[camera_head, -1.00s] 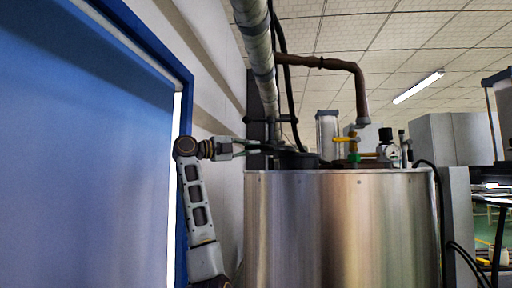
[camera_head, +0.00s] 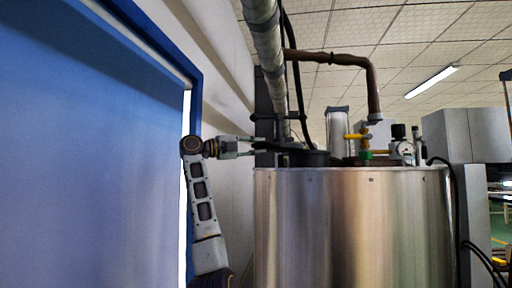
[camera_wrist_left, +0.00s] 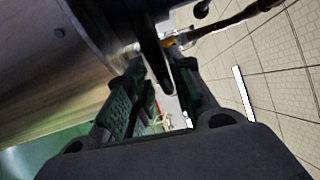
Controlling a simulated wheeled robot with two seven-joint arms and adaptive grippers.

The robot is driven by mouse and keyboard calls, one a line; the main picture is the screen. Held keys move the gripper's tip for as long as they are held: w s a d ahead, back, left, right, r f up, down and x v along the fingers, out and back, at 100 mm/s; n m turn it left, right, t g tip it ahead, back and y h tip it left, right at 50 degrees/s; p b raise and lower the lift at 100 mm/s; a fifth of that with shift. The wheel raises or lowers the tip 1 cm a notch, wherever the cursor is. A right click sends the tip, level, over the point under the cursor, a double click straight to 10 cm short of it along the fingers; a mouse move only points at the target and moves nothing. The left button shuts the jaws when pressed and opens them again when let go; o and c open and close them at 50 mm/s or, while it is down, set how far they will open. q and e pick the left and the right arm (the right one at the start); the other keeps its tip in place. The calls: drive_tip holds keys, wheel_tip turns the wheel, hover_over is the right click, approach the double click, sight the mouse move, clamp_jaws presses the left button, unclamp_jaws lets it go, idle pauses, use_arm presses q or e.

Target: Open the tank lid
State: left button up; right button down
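The stainless steel tank (camera_head: 350,225) stands in the middle and right of the head view. Its dark lid (camera_head: 318,159) sits low on the left part of the tank top. A dark bar (camera_head: 288,148) reaches left from the lid towards my left gripper (camera_head: 250,147), which is level with it at the tank's left edge. In the left wrist view, the fingers of my left gripper (camera_wrist_left: 160,88) are apart. A dark curved bar (camera_wrist_left: 153,55) lies between them; I cannot tell whether they touch it. My right gripper is not in view.
A thick grey pipe (camera_head: 266,50) rises behind the gripper. A brown pipe (camera_head: 345,61) bends down above the tank top. Yellow valve fittings (camera_head: 358,136) and a gauge (camera_head: 402,148) stand right of the lid. A blue door (camera_head: 85,170) fills the left side.

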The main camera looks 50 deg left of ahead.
use_arm(q)
drive_tip(key=shift+s, duration=0.15)
drive_tip(key=v, duration=1.1)
drive_tip(key=shift+s+a, duration=0.15)
drive_tip(key=shift+s, duration=0.2)
drive_tip(key=shift+f, duration=0.1)
idle(0.4)
